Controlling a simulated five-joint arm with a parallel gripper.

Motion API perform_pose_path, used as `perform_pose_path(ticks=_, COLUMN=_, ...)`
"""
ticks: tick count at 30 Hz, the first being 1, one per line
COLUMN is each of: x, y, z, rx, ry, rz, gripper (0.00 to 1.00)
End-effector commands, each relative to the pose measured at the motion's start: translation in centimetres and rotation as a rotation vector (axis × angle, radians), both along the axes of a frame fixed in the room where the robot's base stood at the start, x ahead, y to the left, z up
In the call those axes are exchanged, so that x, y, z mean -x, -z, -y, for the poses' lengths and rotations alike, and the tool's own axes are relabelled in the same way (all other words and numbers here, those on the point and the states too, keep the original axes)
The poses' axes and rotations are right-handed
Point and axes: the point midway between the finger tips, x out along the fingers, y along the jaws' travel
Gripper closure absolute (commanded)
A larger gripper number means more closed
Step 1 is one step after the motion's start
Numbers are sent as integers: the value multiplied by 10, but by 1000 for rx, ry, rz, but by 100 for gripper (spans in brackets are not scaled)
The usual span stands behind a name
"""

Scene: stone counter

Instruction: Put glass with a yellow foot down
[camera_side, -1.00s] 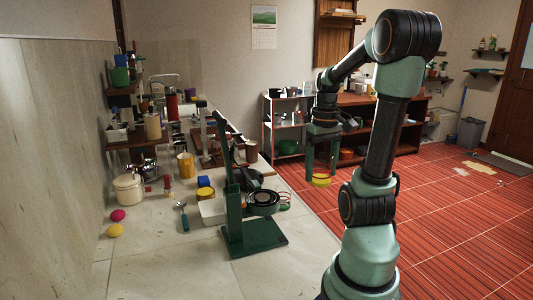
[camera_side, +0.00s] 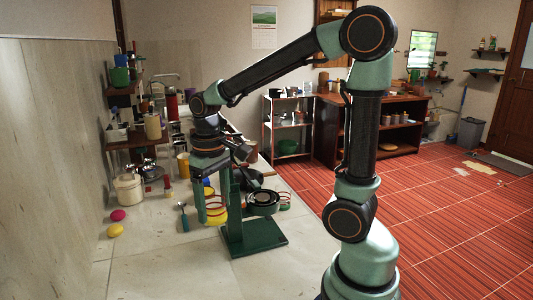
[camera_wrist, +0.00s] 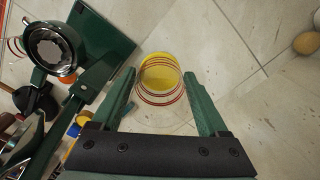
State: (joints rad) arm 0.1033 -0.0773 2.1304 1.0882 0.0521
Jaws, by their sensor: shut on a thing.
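The glass with a yellow foot (camera_side: 216,217) is clear with red rings around it. It hangs between the two green fingers of my gripper (camera_side: 211,210), above the pale stone counter (camera_side: 165,265), just left of the green stand. In the wrist view the glass (camera_wrist: 161,98) shows with its yellow foot pointing away from me, between the fingertips of my gripper (camera_wrist: 160,74). My gripper is shut on it. I cannot tell exactly how far its foot is from the counter.
The green stand (camera_side: 254,242) with a dark round piece is close on the right. The front-left counter is clear.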

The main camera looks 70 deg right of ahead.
Motion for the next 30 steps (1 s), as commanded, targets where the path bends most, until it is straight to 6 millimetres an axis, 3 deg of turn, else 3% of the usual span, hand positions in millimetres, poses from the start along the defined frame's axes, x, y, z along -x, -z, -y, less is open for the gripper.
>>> perform_pose_path(ticks=1, x=-4, y=3, z=-12, rx=0, ry=-52, rz=-3, gripper=92)
perform_pose_path(ticks=6, x=-11, y=6, z=-31, rx=0, ry=-142, rz=0, gripper=92)
perform_pose_path(ticks=13, x=-12, y=5, z=-34, rx=0, ry=-158, rz=2, gripper=92)
perform_pose_path(ticks=16, x=-13, y=-7, z=-34, rx=1, ry=-157, rz=6, gripper=92)
perform_pose_path(ticks=20, x=-14, y=-46, z=-33, rx=1, ry=-156, rz=12, gripper=92)
perform_pose_path(ticks=24, x=-14, y=-106, z=-33, rx=1, ry=-156, rz=13, gripper=92)
perform_pose_path(ticks=30, x=-13, y=-177, z=-33, rx=0, ry=-155, rz=8, gripper=92)
